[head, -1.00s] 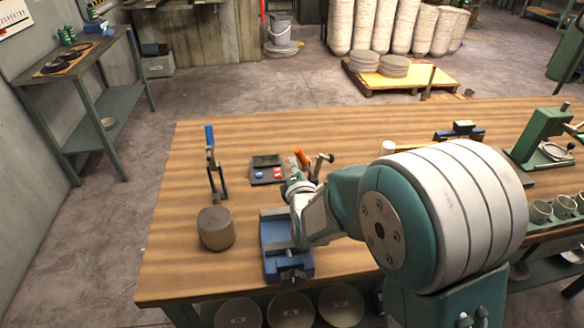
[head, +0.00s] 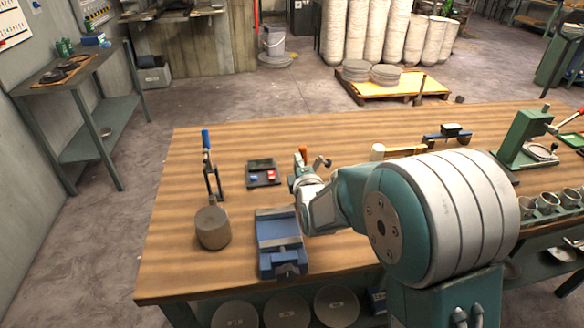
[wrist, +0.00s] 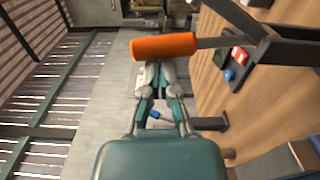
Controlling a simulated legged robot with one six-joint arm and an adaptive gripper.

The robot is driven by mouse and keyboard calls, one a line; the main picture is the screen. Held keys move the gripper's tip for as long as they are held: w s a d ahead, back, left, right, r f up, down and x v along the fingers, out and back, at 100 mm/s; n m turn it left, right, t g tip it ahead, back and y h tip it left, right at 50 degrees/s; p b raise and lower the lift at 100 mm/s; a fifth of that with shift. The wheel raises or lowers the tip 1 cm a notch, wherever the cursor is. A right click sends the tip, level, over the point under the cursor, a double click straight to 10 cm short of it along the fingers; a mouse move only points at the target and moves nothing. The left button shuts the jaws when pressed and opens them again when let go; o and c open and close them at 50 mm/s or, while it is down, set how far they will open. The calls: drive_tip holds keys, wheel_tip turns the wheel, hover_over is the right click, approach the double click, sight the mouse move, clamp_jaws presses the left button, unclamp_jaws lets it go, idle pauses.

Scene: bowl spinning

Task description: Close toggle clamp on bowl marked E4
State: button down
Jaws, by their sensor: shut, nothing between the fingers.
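A toggle clamp with an orange handle stands just beyond my gripper (head: 305,182) in the head view, where only the handle's top (head: 303,150) shows clearly. In the wrist view the orange handle (wrist: 165,46) lies crosswise at the tips of my gripper (wrist: 157,72), its dark metal arm running right. My fingers are shut and empty; I cannot tell whether they touch the handle. A second clamp with a blue handle (head: 206,140) stands upright at the left, behind a brown cylinder (head: 212,230). I can read no E4 mark.
A blue vise (head: 280,250) sits at the bench's front edge, left of my gripper. A small box with red and blue buttons (head: 262,168) lies behind it. A green press (head: 525,140) stands at the right. Round bowls (head: 336,307) sit under the bench with unreadable labels.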

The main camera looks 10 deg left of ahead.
sight(331, 162)
drive_tip(key=w+d+m, duration=0.1)
drive_tip(key=d+m, duration=0.1)
drive_tip(key=m, duration=0.1)
drive_tip(key=d+m, duration=0.3)
drive_tip(key=w+d+f+m, duration=0.1)
drive_tip(key=d+m, duration=0.1)
drive_tip(key=m, duration=0.2)
drive_tip(key=shift+w+d, duration=0.3)
drive_tip(key=shift+w+d+f, duration=0.1)
drive_tip(key=shift+d+f, duration=0.2)
drive_tip(key=shift+d, duration=0.1)
